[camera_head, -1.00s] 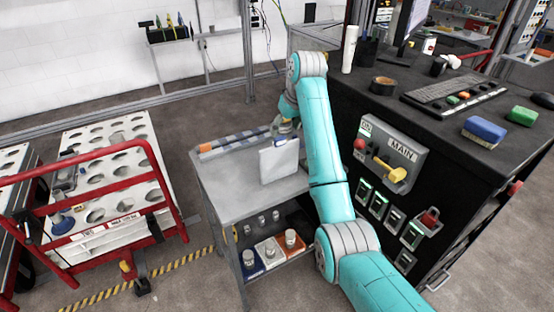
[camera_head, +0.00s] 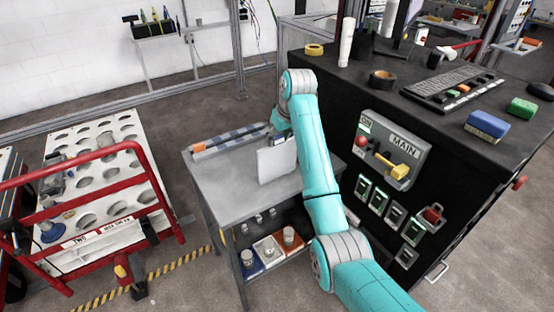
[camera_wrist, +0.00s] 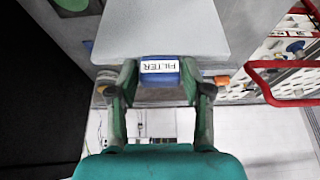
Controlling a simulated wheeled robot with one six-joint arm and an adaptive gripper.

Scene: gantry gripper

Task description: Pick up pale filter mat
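The pale filter mat (camera_head: 276,162) is a flat, light grey-white sheet, standing roughly upright at the grey cart top (camera_head: 222,190) in the head view. I cannot tell whether its lower edge touches the cart. In the wrist view the pale sheet (camera_wrist: 160,32) reaches away from my gripper (camera_wrist: 160,78). A blue grip block (camera_wrist: 160,66) labelled FILTER sits at the mat's near edge. My gripper's two fingers close on both sides of this block. In the head view my arm partly hides the gripper.
A long shallow holder (camera_head: 229,141) lies along the cart's back edge. Small trays with jars (camera_head: 268,248) sit on the shelf below. The black control desk (camera_head: 420,126) stands close on the right. A red-railed trolley (camera_head: 100,213) stands left, with floor between.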

